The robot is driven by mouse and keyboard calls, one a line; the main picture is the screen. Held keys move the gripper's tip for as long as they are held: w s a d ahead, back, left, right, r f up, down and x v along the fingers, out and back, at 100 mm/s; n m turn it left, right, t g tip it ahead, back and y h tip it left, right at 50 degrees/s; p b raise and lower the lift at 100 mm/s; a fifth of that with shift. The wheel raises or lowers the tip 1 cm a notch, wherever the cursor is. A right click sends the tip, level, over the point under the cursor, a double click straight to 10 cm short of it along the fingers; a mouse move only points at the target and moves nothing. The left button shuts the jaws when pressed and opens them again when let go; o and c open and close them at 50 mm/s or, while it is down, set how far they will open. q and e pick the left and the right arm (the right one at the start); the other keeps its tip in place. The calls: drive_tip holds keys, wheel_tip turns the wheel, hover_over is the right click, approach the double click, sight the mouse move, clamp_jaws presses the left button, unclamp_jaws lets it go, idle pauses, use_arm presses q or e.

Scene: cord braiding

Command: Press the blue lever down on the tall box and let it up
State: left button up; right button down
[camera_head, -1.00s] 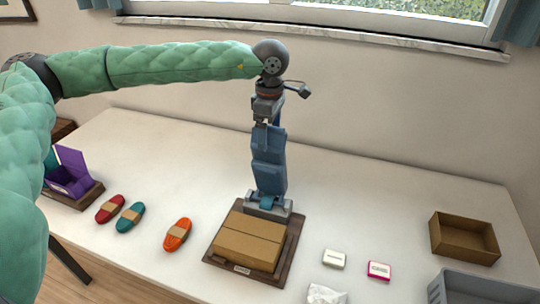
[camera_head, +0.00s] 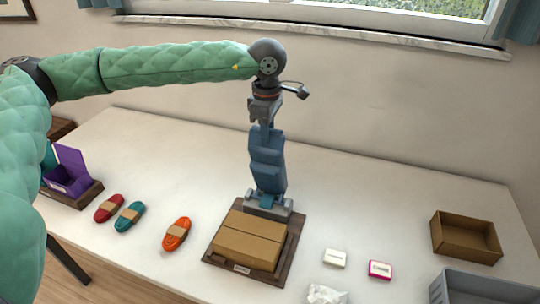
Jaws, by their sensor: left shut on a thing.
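A tall, narrow blue body (camera_head: 267,162) stands upright on a grey base at the back of a dark board. My left arm comes in from the left, and its gripper (camera_head: 265,122) points down at the top of the blue body. The gripper is shut on a narrow blue piece there, which looks like the lever; its edges are hard to make out. A low tan box (camera_head: 250,241) lies on the board (camera_head: 289,262) in front. My right gripper does not show.
Red (camera_head: 109,208), teal (camera_head: 130,216) and orange (camera_head: 177,234) cord bundles lie left of the board. A purple open box (camera_head: 66,182) stands at far left. White (camera_head: 335,258) and pink (camera_head: 380,270) small boxes lie right, before a brown tray (camera_head: 465,238) and grey bin (camera_head: 485,288).

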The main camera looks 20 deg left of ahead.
use_arm(q)
drive_tip(key=shift+s+b, duration=0.45)
drive_tip(key=shift+s, duration=0.8)
drive_tip(key=shift+s+f, duration=0.1)
drive_tip(key=shift+f, duration=0.05)
drive_tip(key=s+b, duration=0.1)
drive_tip(key=s, duration=0.2)
drive_tip(key=s+b, duration=0.1)
drive_tip(key=shift+s+a+f+b, duration=0.15)
drive_tip(key=shift+s+f+b, duration=0.05)
drive_tip(key=shift+f+b, duration=0.15)
drive_tip(key=shift+s+f+b, duration=0.3)
drive_tip(key=shift+s+b, duration=0.2)
drive_tip(key=shift+s, duration=0.2)
drive_tip(key=shift+s+f+b, duration=0.25)
drive_tip(key=shift+s+b, duration=0.3)
drive_tip(key=shift+s, duration=0.2)
drive_tip(key=shift+s+f+b, duration=0.3)
drive_tip(key=shift+s+b, duration=0.2)
drive_tip(key=shift+s, duration=0.2)
